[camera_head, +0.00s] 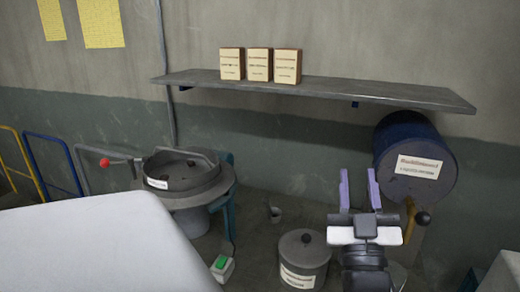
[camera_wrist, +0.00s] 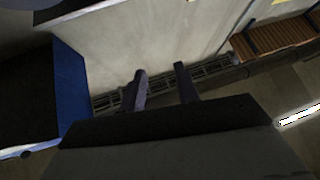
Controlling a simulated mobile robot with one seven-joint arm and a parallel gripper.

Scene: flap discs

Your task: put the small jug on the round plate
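A small grey vessel (camera_head: 275,213), perhaps the small jug, stands on the floor near the wall, between the round machine and the lidded pot. It is too small to make out a handle or spout. I cannot pick out a round plate for certain; the round machine (camera_head: 183,176) has a wide, shallow, dark circular top. My gripper (camera_head: 359,180) has its two purple fingers apart with nothing between them, in front of the wall and left of the blue drum. The fingers also show apart and empty in the wrist view (camera_wrist: 160,82); neither vessel nor plate is clear there.
A lidded grey pot (camera_head: 304,255) stands left of my gripper. A blue drum (camera_head: 400,140) is close on the right. A wall shelf (camera_head: 350,88) holds three boxes (camera_head: 259,65). A green-button switch box (camera_head: 222,266) and bent rails (camera_head: 55,140) are on the left.

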